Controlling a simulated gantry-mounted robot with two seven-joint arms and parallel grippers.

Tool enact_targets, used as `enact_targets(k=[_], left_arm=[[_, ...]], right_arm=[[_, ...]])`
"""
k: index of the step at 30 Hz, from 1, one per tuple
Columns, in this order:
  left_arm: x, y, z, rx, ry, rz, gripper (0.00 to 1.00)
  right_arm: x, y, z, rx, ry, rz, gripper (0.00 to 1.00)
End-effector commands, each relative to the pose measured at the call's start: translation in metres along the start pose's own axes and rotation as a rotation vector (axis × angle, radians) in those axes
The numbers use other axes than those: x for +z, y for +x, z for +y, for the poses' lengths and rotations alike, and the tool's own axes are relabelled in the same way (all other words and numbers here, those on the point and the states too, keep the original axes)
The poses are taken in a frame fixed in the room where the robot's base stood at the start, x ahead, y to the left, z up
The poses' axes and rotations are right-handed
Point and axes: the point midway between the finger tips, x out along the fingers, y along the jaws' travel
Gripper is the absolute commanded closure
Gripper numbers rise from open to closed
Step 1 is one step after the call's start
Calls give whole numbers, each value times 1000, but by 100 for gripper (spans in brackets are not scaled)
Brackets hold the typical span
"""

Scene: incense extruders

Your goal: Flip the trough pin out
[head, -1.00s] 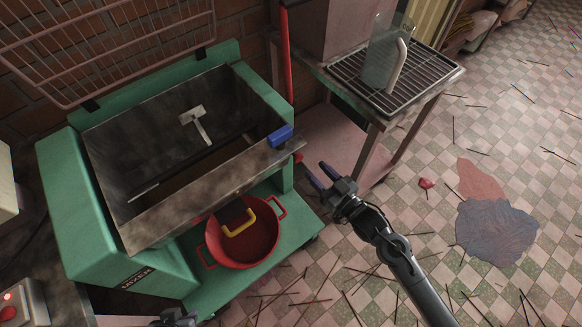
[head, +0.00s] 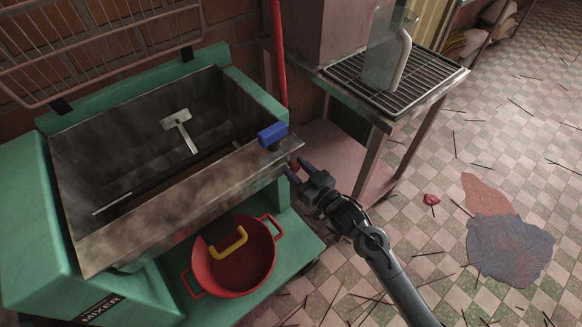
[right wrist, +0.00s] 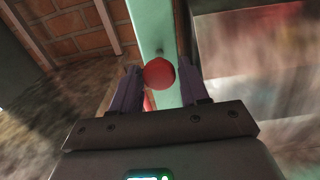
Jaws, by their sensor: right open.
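The mixer's metal trough (head: 190,193) sits in the green mixer body (head: 60,190). A small red knob, which looks like the trough pin (head: 296,166), is at the trough's right end, partly hidden by my gripper. In the right wrist view the round red knob (right wrist: 159,73) appears between the two fingertips, with the green frame behind it. My right gripper (head: 298,167) is open, its fingers on either side of the knob in the picture. I cannot tell whether they touch it. My left gripper is out of view.
A blue block (head: 272,134) sits on the trough's right corner. A metal table with a wire rack (head: 358,90) stands to the right. Incense sticks litter the tiled floor.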

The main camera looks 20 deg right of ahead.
Motion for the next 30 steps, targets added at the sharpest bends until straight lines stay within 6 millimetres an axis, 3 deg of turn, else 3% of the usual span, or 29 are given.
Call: enact_targets(k=[7, 18, 20, 27, 30], left_arm=[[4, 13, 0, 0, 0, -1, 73], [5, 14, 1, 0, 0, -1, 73], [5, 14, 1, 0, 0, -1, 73], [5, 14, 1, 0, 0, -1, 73], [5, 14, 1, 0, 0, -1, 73]], right_arm=[[1, 24, 0, 0, 0, 1, 55], [0, 28, 0, 0, 0, -1, 55], [0, 28, 0, 1, 0, -1, 62], [0, 28, 0, 1, 0, -1, 98], [0, 28, 0, 1, 0, 0, 100]])
